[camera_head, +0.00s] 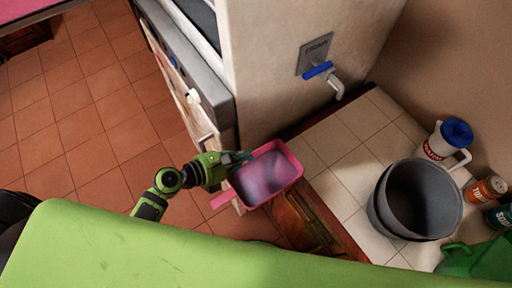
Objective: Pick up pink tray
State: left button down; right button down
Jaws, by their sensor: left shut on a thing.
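The pink tray (291,180) is in the middle of the head view, at the edge of the tiled counter. It has a pink rim, a dark purplish inside and a short pink handle pointing to the lower left. My left gripper (243,157) is shut on the tray's upper left rim. The fingertips are small and partly hidden against the tray. The tray overlaps the counter edge in the picture, and I cannot tell whether it rests there or is held above it. My right gripper is not in view.
A grey pot (380,207), a white jug with a blue lid (433,148), cans (484,190) and a green container (475,262) stand on the counter (338,187) at right. A wall with a blue-handled tap (318,70) rises behind. Tiled floor (85,110) is open at left.

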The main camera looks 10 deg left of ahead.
pick_arm(q)
jog(key=s+a+b, duration=0.1)
jog(key=s+a, duration=0.5)
jog(key=a, duration=0.1)
jog(key=shift+s, duration=0.3)
jog(key=shift+a, duration=0.2)
